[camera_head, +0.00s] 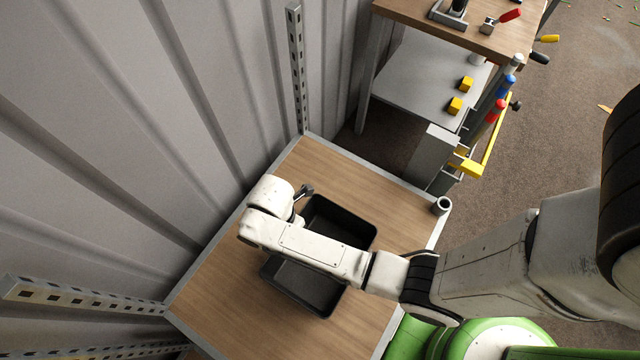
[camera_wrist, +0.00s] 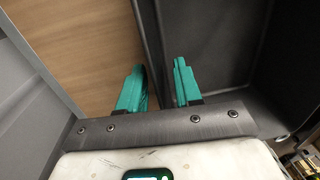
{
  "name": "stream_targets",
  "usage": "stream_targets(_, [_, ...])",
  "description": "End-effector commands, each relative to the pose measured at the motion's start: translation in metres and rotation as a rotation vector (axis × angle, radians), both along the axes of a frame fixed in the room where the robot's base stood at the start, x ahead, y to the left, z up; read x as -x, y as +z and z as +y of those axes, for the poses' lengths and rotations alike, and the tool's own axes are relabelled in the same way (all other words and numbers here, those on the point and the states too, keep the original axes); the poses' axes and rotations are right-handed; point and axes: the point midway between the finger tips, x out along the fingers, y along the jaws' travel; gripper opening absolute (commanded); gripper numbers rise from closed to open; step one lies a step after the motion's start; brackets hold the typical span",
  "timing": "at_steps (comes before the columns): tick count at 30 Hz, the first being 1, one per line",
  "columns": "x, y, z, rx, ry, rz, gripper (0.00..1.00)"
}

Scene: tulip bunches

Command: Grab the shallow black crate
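The shallow black crate (camera_head: 312,298) lies on the wooden tabletop (camera_head: 366,187). My arm crosses above its middle and hides part of it. In the wrist view, the crate's dark side wall (camera_wrist: 151,32) runs down between the two teal fingers of my gripper (camera_wrist: 159,70). The left finger is on the outer side over the wood, and the right finger is over the crate's inside. The gap between the fingers is narrow; I cannot tell whether both press on the wall. In the head view my wrist hides the fingers. The visible inside of the crate is empty.
Grey corrugated wall (camera_head: 130,110) and perforated metal posts (camera_head: 296,70) stand close behind the tabletop. A second table (camera_head: 400,12) with a lower shelf (camera_head: 420,75) holding yellow blocks is at the upper right. A short grey tube (camera_head: 441,206) stands at the tabletop's right corner.

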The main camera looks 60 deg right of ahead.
Motion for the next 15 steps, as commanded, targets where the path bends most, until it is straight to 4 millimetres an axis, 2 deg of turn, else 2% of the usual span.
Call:
stream_targets(4, [0.0012,-0.0149,0.0,0.0,0.0,0.0,0.34])
stream_targets(12, [0.0012,-0.0168,0.0002,0.0,0.0,-0.002,0.34])
stream_targets(15, [0.0012,-0.0167,0.0001,0.0,0.0,-0.002,0.24])
